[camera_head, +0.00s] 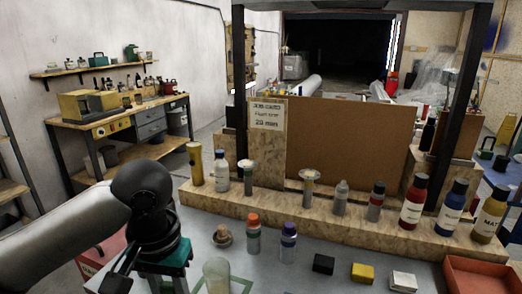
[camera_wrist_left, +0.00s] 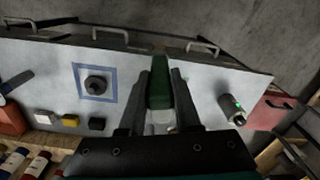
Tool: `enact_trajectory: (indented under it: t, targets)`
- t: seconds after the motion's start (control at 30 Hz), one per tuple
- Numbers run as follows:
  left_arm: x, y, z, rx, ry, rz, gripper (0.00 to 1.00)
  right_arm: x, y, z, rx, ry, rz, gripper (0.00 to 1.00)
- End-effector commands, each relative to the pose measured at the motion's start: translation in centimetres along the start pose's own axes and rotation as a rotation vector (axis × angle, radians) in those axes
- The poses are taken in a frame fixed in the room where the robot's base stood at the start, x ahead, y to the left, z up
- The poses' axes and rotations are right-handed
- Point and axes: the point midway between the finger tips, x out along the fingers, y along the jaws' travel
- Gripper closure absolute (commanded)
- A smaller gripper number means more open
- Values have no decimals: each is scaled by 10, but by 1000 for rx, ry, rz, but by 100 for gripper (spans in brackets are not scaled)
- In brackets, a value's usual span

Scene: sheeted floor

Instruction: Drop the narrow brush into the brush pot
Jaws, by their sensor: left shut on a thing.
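My left gripper (camera_wrist_left: 159,78) is shut on a slim dark green block-like piece (camera_wrist_left: 160,88), upright between the fingers in the wrist view. I cannot tell whether it is the narrow brush's handle; no bristles show. In the head view my left wrist hangs over the table's near left, its fingertips not clear. A translucent cup (camera_head: 215,275) stands on a green-outlined square just right of it. A dark round pot-like thing (camera_wrist_left: 95,85) sits inside a blue taped square. Which one is the brush pot is not clear. My right gripper is not in view.
Small black (camera_head: 323,264), yellow (camera_head: 362,272) and white (camera_head: 403,281) blocks lie right of two capped bottles (camera_head: 253,234). A wooden ledge (camera_head: 330,213) with several bottles runs behind. A red tray (camera_head: 480,278) is at the right.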

Motion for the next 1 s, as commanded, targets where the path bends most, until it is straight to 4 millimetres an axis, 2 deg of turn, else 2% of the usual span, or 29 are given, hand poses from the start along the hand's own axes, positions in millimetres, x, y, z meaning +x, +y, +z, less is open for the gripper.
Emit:
enact_trajectory:
  t: [0.03, 0.1, 0.3, 0.83, 0.93, 1.0]
  targets:
    - [16, -2, 4, -15, 0, -2, 100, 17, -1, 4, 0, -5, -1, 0]
    - [26, -5, 8, -38, -1, -3, 100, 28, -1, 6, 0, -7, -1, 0]
    - [44, -9, 16, -86, -4, -2, 100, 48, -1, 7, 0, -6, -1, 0]
    - [49, -10, 20, -105, -7, -2, 100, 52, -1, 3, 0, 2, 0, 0]
    - [59, -9, 22, -106, -12, 2, 100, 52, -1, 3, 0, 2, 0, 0]
    - [73, -8, 24, -108, -16, 5, 100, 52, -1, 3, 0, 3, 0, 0]
